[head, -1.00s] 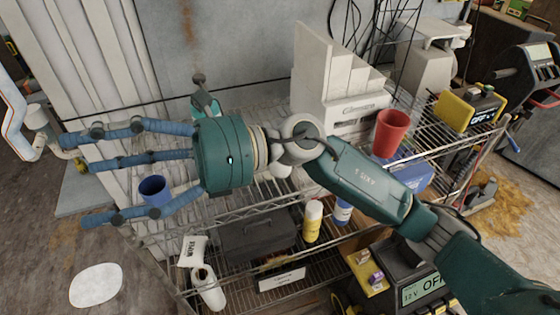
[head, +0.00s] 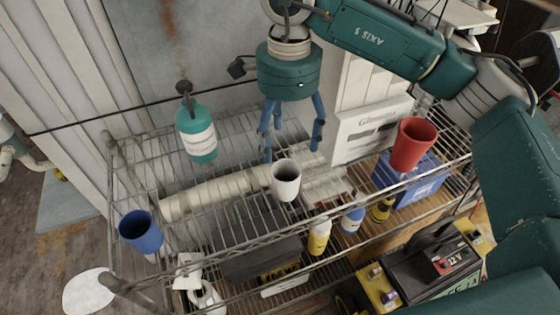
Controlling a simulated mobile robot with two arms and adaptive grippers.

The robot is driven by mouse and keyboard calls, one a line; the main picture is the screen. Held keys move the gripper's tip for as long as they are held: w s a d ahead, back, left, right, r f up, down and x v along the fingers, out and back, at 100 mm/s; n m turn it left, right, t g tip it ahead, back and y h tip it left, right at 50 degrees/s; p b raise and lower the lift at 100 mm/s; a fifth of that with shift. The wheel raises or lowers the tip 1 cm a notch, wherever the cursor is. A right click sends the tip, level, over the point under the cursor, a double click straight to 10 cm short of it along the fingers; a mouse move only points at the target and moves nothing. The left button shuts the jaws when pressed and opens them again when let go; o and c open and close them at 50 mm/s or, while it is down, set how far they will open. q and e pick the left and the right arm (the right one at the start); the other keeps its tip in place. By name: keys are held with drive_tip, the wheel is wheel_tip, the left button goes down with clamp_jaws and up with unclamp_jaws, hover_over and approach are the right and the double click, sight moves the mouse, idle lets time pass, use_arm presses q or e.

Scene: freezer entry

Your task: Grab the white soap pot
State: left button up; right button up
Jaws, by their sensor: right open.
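A white pot (head: 286,184), shaped like an open cup, stands at the front of the wire rack's top shelf, near the middle of the head view. I take it for the soap pot; no soap is visible in it. My right gripper (head: 291,151) hangs above and just behind the pot with its blue fingers pointing down. The fingers are spread and empty. One fingertip comes close to the pot's rim in the picture; I cannot tell whether it touches. My left gripper is out of view.
On the wire rack (head: 239,240), a blue cup (head: 141,232) stands left and a red cup (head: 412,143) right. A white box (head: 372,130) stands behind right.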

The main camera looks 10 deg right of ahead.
sight(286, 173)
drive_tip(key=f+p, duration=0.1)
drive_tip(key=f, duration=0.2)
drive_tip(key=s+f+p, duration=0.1)
drive_tip(key=f+p, duration=0.1)
drive_tip(key=f, duration=0.1)
drive_tip(key=f+p, duration=0.1)
drive_tip(key=f, duration=0.2)
drive_tip(key=shift+s+f+p, duration=0.15)
drive_tip(key=shift+p, duration=0.15)
drive_tip(key=shift+f, duration=0.4)
drive_tip(key=shift+c, duration=0.2)
drive_tip(key=shift+a, duration=0.1)
drive_tip(key=c, duration=1.2)
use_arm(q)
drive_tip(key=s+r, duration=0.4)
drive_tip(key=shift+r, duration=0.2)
